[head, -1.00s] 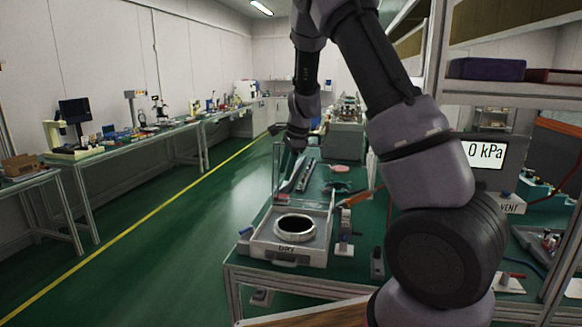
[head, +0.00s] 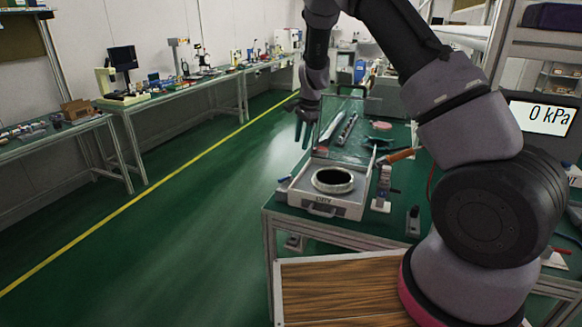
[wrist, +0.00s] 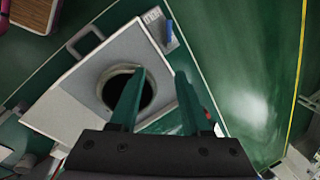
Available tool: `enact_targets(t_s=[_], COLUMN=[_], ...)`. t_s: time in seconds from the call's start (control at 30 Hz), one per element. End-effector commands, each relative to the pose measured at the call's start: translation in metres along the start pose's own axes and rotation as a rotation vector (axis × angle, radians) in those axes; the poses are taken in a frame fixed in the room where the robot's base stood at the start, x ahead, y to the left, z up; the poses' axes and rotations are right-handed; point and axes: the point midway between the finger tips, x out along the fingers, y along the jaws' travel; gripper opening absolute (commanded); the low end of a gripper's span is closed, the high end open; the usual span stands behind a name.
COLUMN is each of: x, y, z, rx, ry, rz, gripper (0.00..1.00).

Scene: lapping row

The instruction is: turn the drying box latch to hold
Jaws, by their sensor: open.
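The drying box (head: 296,196) is a white case marked DRY with a dark round opening in a pale ring and a raised clear lid (head: 322,120). It sits on the near end of the green-topped bench. A small blue piece (head: 284,179) at its left side looks like the latch; its setting is too small to read. In the wrist view the box (wrist: 70,88) is tilted, with the blue piece (wrist: 169,33) beyond my fingertips. My gripper (head: 307,128) is open and empty, above and to the left of the box. It also shows in the wrist view (wrist: 159,76).
A small upright fixture (head: 382,188) and an orange-handled tool (head: 398,156) stand right of the box. A wooden board (head: 335,290) lies in front. Open green floor (head: 190,215) lies left, with a long side bench (head: 185,92) beyond.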

Motion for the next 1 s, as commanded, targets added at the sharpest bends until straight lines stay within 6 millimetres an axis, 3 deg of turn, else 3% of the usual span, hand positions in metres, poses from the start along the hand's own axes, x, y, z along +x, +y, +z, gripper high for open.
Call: enact_targets(t_s=[0.03,0.13,0.37,0.8,1.0], x=[0.021,0.047,0.074,0.151,0.168], y=[-0.007,-0.017,-0.021,-0.019,-0.019], z=[0.01,0.025,0.034,0.033,0.033], rx=[-0.044,-0.106,-0.142,-0.14,-0.141], ry=[0.006,0.01,0.013,0.011,0.013], rz=[0.011,0.023,0.028,0.029,0.027], gripper=[0.47,0.47,0.47,0.47,0.47])
